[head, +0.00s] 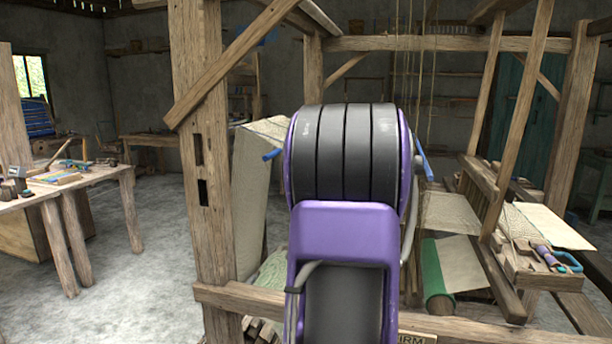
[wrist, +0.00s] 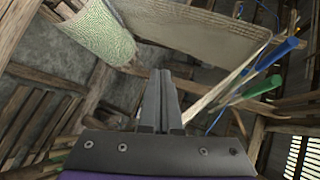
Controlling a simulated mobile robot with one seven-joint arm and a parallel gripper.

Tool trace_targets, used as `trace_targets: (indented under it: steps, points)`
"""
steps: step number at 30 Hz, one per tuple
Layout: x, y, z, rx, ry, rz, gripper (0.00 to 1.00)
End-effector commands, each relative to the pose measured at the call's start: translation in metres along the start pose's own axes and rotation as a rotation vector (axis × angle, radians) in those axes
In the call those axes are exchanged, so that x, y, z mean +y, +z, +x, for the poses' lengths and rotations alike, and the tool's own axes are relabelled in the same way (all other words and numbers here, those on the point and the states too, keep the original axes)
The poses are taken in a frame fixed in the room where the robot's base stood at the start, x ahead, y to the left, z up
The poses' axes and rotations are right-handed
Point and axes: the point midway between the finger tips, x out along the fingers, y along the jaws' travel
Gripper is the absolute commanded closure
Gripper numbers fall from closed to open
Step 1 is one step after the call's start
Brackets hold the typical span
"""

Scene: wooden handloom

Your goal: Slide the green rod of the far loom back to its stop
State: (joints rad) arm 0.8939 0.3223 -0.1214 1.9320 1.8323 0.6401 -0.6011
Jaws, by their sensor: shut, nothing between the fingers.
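The green rod (wrist: 262,86) shows in the wrist view to the right of my gripper, its green end pointing up and right. A blue-ended rod (wrist: 284,50) lies just above it in that view, running nearly alongside. My gripper (wrist: 160,73) is shut and empty, its fingers together in the middle of the wrist view, apart from the green rod. In the head view my own purple and black arm covers the middle of the loom, so my gripper and the green rod are hidden there. I cannot tell where the rod's stop is.
Blue rod ends (head: 272,154) stick out left of my arm, and another (head: 424,165) right of it. A wooden post (head: 205,130) and a low front beam (head: 240,298) stand close by. A green cloth roll (head: 437,275) lies lower right. A workbench (head: 90,180) stands left; floor between is clear.

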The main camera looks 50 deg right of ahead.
Motion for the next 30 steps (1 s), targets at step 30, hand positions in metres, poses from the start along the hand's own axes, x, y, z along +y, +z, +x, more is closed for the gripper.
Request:
trace_targets:
  steps: [30]
  points:
    - [-0.14,-0.069,0.009,-0.068,-0.557,0.145,1.0]
